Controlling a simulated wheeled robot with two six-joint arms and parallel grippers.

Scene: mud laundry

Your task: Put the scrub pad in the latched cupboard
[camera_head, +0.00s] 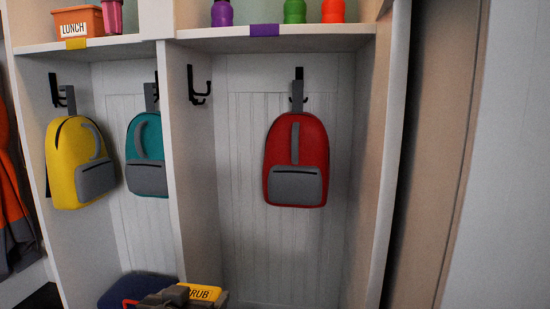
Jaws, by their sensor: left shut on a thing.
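The scrub pad (204,292) shows at the bottom edge of the head view as a yellow piece with the letters "RUB" readable; the rest of it is hidden or cut off. My left gripper (183,296), dark grey, is shut on it. The gripper and the pad are in front of the cubby unit, low in the view. I see no cupboard with a latch in this view. My right gripper is not in view.
A white cubby unit (196,150) holds hanging yellow (72,150), teal (146,175) and red (312,140) backpacks. An orange lunch box (78,23) and several bottles (295,11) stand on the shelf above. Orange clothing (14,195) hangs at far left. A pale wall (505,160) fills the right.

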